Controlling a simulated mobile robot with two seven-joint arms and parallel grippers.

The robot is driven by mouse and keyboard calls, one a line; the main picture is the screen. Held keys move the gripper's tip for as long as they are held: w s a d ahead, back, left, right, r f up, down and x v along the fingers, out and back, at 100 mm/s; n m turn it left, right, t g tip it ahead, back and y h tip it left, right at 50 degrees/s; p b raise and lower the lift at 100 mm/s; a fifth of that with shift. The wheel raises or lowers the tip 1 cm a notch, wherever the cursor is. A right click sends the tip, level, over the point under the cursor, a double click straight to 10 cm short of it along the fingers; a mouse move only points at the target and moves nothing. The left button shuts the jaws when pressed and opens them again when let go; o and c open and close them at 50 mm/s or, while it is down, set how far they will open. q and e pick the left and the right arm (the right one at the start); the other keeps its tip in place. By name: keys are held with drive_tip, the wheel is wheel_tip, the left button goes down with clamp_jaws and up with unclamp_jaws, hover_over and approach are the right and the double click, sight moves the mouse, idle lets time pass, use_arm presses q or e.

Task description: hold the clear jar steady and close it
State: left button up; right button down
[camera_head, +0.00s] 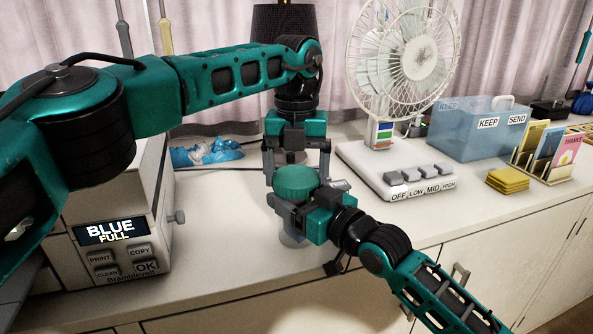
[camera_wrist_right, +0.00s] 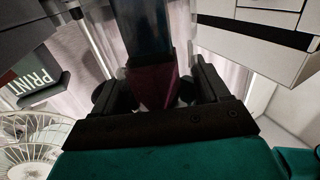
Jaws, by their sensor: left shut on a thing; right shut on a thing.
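A teal round lid (camera_head: 296,177) with a ridged rim sits between the downward fingers of my left gripper (camera_head: 297,172), which is shut on it. The clear jar (camera_head: 293,238) stands upright on the counter directly under the lid. Its lower part shows faintly and the rest is hidden. My right gripper (camera_head: 303,208) comes in from the lower right and is shut on the jar's body below the lid. I cannot tell whether the lid touches the rim. In the right wrist view, my right gripper's fingers (camera_wrist_right: 160,88) flank a dark shape that is hard to read.
A label printer (camera_head: 118,225) stands left on the counter (camera_head: 225,235). A fan (camera_head: 400,115) with a button base stands right, near a blue bin (camera_head: 470,130), yellow pads (camera_head: 507,181) and a card rack (camera_head: 548,160). A blue crumpled item (camera_head: 207,152) lies behind.

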use_arm(q)
drive_tip(key=shift+c, duration=1.1)
drive_tip(key=m, duration=0.3)
drive_tip(key=o, duration=0.9)
drive_tip(key=shift+o, duration=0.2)
drive_tip(key=shift+r, duration=2.3)
drive_tip(key=shift+r, duration=0.1)
